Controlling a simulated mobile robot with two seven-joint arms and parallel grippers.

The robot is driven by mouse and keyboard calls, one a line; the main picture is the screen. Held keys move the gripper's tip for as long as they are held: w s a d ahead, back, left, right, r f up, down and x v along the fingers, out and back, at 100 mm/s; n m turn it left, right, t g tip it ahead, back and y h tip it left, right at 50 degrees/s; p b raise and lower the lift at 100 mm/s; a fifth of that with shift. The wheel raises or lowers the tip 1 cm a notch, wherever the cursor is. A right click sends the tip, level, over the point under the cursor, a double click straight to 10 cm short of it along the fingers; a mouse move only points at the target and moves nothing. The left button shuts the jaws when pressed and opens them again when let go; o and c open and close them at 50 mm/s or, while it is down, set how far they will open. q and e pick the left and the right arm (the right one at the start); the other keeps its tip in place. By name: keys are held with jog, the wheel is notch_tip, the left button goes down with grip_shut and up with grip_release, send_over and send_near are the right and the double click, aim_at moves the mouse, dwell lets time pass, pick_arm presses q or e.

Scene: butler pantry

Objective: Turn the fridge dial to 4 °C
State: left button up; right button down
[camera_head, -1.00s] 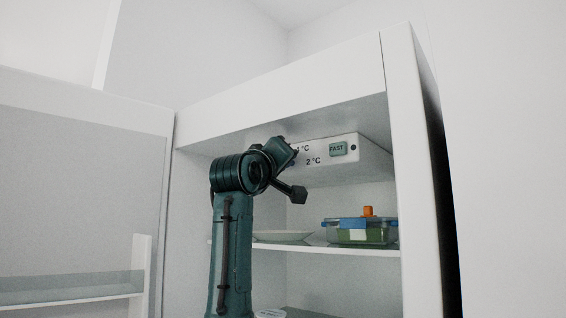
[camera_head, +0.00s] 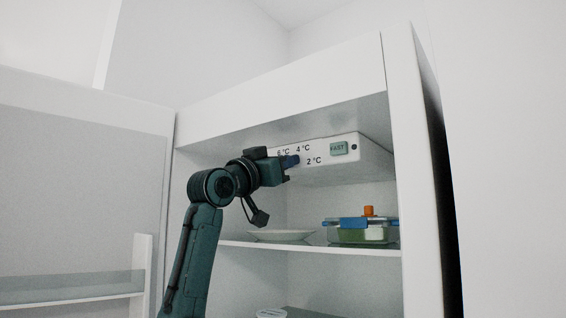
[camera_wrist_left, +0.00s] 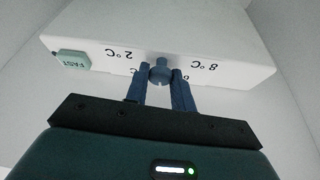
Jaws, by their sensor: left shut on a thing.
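The control box (camera_head: 316,166) hangs under the fridge ceiling. My left gripper (camera_head: 290,162) is at the left part of the box face, below the 4 °C and 6 °C marks. In the left wrist view its blue fingers (camera_wrist_left: 160,92) are shut on the round blue-grey dial (camera_wrist_left: 160,72). That view shows the marks upside down, with 8 °C at the right and 4 °C and 6 °C partly hidden by the fingers. I cannot tell where the dial points. My right gripper is out of view.
A green FAST button (camera_head: 338,148) sits on the box right of the marks. On the shelf below are a white plate (camera_head: 281,235) and a blue-lidded container (camera_head: 362,231) with an orange item on top. The open fridge door (camera_head: 75,200) stands at the left.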

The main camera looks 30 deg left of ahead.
pick_arm(q)
jog(key=shift+a+r+m+g+h, duration=0.1)
jog(key=shift+m+g+h, duration=0.45)
jog(key=shift+m, duration=1.2)
jog(key=shift+f+m+g+h, duration=0.1)
jog(key=shift+m+g+h, duration=0.1)
jog(key=shift+m+h, duration=1.1)
jog(key=shift+a+r+m+g+h, duration=0.1)
jog(key=shift+m+g+h, duration=0.25)
jog(key=shift+m, duration=1.8)
jog(key=o, duration=1)
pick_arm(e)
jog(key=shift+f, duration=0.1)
pick_arm(q)
jog(key=b+v, duration=0.5)
jog(key=v, duration=0.8)
jog(key=shift+s, duration=0.1)
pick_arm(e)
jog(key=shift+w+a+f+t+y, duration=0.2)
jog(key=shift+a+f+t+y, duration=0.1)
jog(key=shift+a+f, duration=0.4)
